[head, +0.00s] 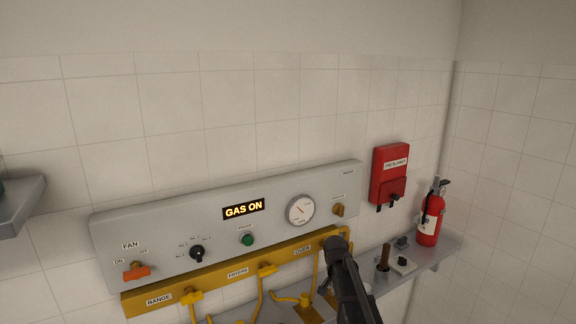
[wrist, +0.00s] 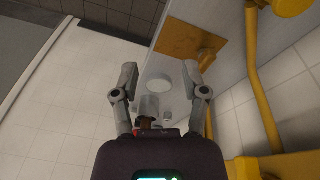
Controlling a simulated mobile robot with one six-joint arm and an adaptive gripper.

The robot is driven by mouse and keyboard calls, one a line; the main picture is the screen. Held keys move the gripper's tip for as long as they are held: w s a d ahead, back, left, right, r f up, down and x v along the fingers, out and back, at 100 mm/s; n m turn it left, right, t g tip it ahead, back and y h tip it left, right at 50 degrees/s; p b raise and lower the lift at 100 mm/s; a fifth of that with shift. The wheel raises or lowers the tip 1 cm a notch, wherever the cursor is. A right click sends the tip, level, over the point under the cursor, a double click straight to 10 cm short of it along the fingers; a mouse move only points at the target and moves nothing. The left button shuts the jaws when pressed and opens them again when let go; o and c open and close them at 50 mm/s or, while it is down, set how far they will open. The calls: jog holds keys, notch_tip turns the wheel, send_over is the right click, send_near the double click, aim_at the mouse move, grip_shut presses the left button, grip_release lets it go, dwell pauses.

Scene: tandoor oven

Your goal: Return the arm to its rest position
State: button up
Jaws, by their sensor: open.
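My arm shows in the head view as a dark shape at the lower middle right, in front of the yellow pipes. Its gripper end (head: 338,246) is near the right end of the yellow rail, below the gauge. In the wrist view my gripper (wrist: 160,78) has its two fingers spread apart with nothing held between them. Beyond the fingers is a pale surface with a white disc (wrist: 159,86) and small items. Whether the fingers touch the pipes cannot be told from the head view.
A grey panel (head: 180,229) reads GAS ON. Below it runs a yellow rail (head: 215,273) with valves and pipes; yellow pipes (wrist: 256,90) stand close right of my gripper. A shelf (head: 434,250) holds a fire extinguisher (head: 431,215). A red fire-blanket box (head: 389,174) hangs above.

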jog(key=s+f+n+y+b, duration=0.1)
jog(key=s+f+n, duration=0.1)
jog(key=s, duration=0.8)
jog(key=s+f+n+g+y+b, duration=0.1)
jog(key=s+n, duration=0.4)
jog(key=s, duration=0.5)
jog(key=shift+s+f, duration=0.15)
jog(key=shift+f, duration=0.3)
